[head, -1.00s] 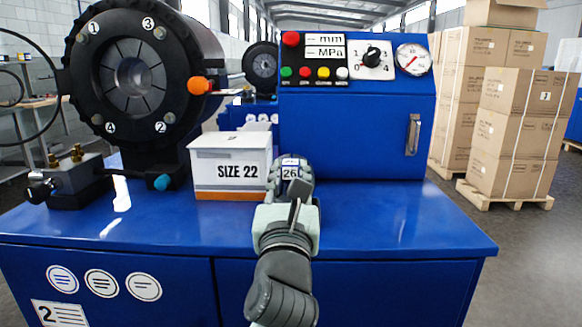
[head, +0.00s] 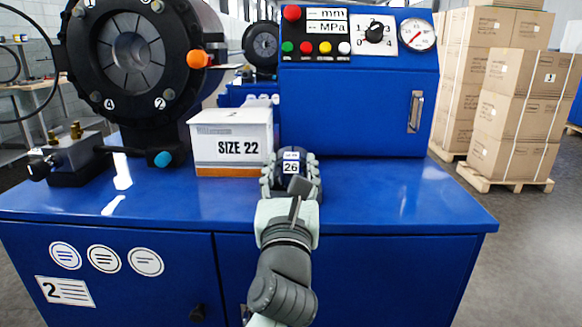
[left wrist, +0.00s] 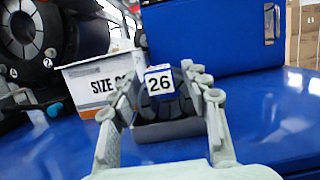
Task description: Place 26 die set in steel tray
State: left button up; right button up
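The 26 die set (head: 291,167) is a dark ring of segments with a white and blue label reading 26. My left gripper (head: 291,178) has its fingers on both sides of it and appears shut on it. In the left wrist view the die set (left wrist: 162,104) sits between the two fingers (left wrist: 168,98), label facing the camera. It is in front of the blue control cabinet; I cannot tell its exact height above the blue bench top.
A white and orange SIZE 22 box (head: 231,143) stands close on the left. The black crimper head (head: 140,60) and a valve block (head: 72,155) are further left. The blue control cabinet (head: 350,120) stands behind. The bench top (head: 410,205) is clear at right.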

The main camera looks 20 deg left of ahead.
pick_arm(q)
jog(key=shift+r, duration=0.1)
jog(key=shift+s+d+f, duration=0.15)
jog(key=shift+s+f, duration=0.1)
jog(key=shift+s, duration=0.25)
jog(key=b+v, duration=0.2)
jog(key=v, duration=0.9)
jog(key=shift+b, duration=0.35)
pick_arm(e)
jog(key=shift+d+r, duration=0.2)
jog(key=shift+r, duration=2.75)
pick_arm(q)
jog(key=shift+r, duration=0.1)
pick_arm(e)
jog(key=shift+a, duration=0.15)
